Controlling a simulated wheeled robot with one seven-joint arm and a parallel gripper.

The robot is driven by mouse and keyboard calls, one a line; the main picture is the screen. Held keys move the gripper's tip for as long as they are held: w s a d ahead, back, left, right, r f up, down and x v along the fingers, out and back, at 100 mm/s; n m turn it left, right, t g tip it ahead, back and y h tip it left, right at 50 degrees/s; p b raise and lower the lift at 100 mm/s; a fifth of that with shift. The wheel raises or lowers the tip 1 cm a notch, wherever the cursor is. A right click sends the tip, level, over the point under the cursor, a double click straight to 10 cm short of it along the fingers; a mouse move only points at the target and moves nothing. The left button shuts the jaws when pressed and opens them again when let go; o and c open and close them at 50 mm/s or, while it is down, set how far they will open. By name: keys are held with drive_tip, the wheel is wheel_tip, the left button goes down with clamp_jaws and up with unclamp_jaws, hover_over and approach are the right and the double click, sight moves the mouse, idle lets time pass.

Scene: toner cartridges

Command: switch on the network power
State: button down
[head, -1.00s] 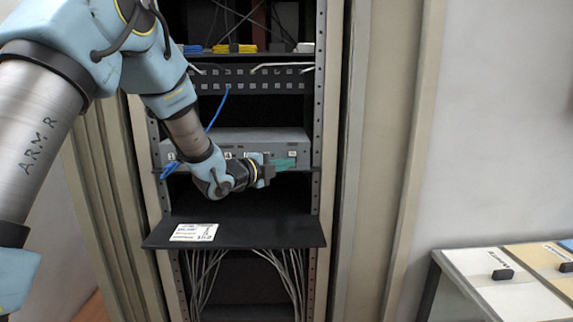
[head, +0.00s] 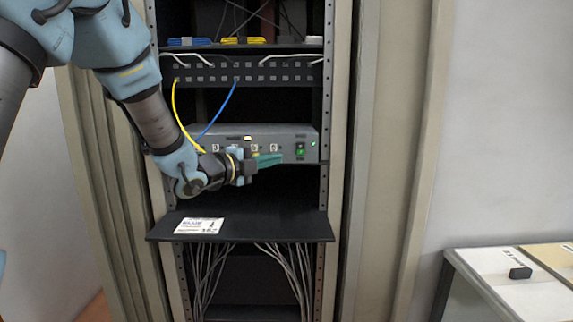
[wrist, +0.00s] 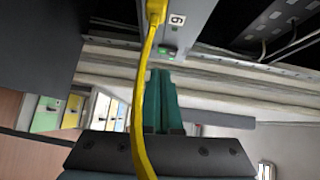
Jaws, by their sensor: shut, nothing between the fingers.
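The grey network unit (head: 228,132) sits in the rack above the pull-out shelf. A green switch (head: 300,149) is at the right end of its front, and a small green light (head: 313,143) beside it is lit. The switch also shows in the wrist view (wrist: 167,51), just beyond my fingertips. My gripper (head: 268,160) is shut and empty, its teal fingers in front of the unit, left of and slightly below the switch, apart from it in the head view. A yellow cable (wrist: 148,85) crosses the wrist view in front of the fingers. Which way the switch is tipped is unclear.
A black shelf (head: 262,228) with a label card (head: 199,226) juts out below my gripper. Yellow (head: 177,115) and blue (head: 222,112) cables hang from the patch panel (head: 245,70). A table with panels (head: 510,285) stands at the right.

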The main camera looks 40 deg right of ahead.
drive_tip(key=shift+s+a+r, duration=0.1)
drive_tip(key=shift+s+a, duration=0.1)
drive_tip(key=shift+a, duration=1.3)
drive_tip(key=w+a+f+n+t+y, duration=0.4)
drive_tip(key=w+a+n+t+y, duration=0.15)
drive_tip(key=w+a+n, duration=0.45)
drive_tip(key=w+a+f+n+y, duration=0.1)
drive_tip(key=a+f+n+y, duration=0.15)
drive_tip(key=a, duration=0.35)
drive_tip(key=w+a+f+n+t+y, duration=0.1)
drive_tip(key=a+f+n+y, duration=0.15)
drive_tip(key=a, duration=0.35)
drive_tip(key=w+a+f+n+y, duration=0.1)
drive_tip(key=a+f+n+y, duration=0.1)
drive_tip(key=a+n, duration=0.3)
drive_tip(key=s+a+f+n+g+y, duration=0.2)
drive_tip(key=s+a+f+n+g, duration=0.1)
drive_tip(key=s+a+n, duration=0.3)
drive_tip(key=s+a+f+n+g+y, duration=0.2)
drive_tip(key=s+a+n, duration=0.5)
drive_tip(key=a, duration=0.7)
drive_tip(key=s+f+g, duration=0.1)
drive_tip(key=s, duration=0.1)
drive_tip(key=shift+s+g+y, duration=0.35)
drive_tip(key=shift+s, duration=0.05)
